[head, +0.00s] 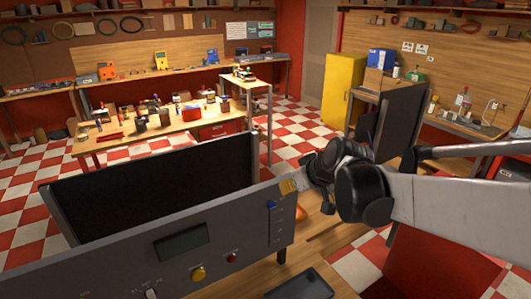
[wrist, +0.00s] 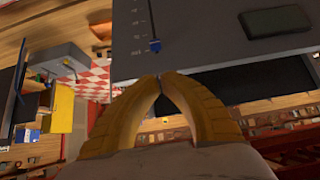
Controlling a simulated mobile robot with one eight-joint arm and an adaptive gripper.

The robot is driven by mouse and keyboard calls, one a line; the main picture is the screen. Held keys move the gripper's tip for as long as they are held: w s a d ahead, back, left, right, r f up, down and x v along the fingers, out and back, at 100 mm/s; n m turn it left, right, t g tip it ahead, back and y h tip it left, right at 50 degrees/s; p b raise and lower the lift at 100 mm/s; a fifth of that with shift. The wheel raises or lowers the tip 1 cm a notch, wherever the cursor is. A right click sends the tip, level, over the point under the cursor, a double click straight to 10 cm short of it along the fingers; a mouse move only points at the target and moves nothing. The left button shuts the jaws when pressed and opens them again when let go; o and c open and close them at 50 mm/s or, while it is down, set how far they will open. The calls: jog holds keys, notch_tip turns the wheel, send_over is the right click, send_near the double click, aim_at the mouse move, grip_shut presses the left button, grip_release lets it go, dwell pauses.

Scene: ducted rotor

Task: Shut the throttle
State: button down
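The throttle is a slider with a blue knob (head: 271,205) on the grey control panel (head: 130,262). Its knob is at the upper end of its marked slot in the head view. In the wrist view, where the panel appears inverted, the blue knob (wrist: 155,46) is at the slot's lower end. My gripper (head: 288,186) is by the panel's top edge, close to the knob. In the wrist view my gripper's yellow fingers (wrist: 160,77) meet at their tips, with nothing visible between them. The tips appear just short of the knob; contact is not visible.
The panel also carries a dark display (head: 181,241), a yellow button (head: 198,273) and a red button (head: 233,257). A black screen (head: 150,190) stands behind it. A dark tray (head: 300,284) lies at the lower right. Cluttered workbenches stand farther back.

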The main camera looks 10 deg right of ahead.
aim_at(271, 190)
jog(key=x, duration=0.3)
jog(key=w+x, duration=0.1)
jog(key=x, duration=0.3)
jog(key=r+x, duration=0.1)
jog(key=x, duration=0.2)
jog(key=shift+w+d+f, duration=0.15)
jog(key=shift+w+d, duration=0.2)
jog(key=shift+w, duration=0.05)
notch_tip(271, 190, down, 2)
jog(key=shift+s+f, duration=0.1)
jog(key=shift+f, duration=0.05)
jog(key=shift+d+f, duration=0.1)
jog(key=shift+f, duration=0.5)
notch_tip(271, 190, down, 21)
jog(key=b, duration=1.8)
jog(key=shift+s+r, duration=0.1)
jog(key=shift+r, duration=0.05)
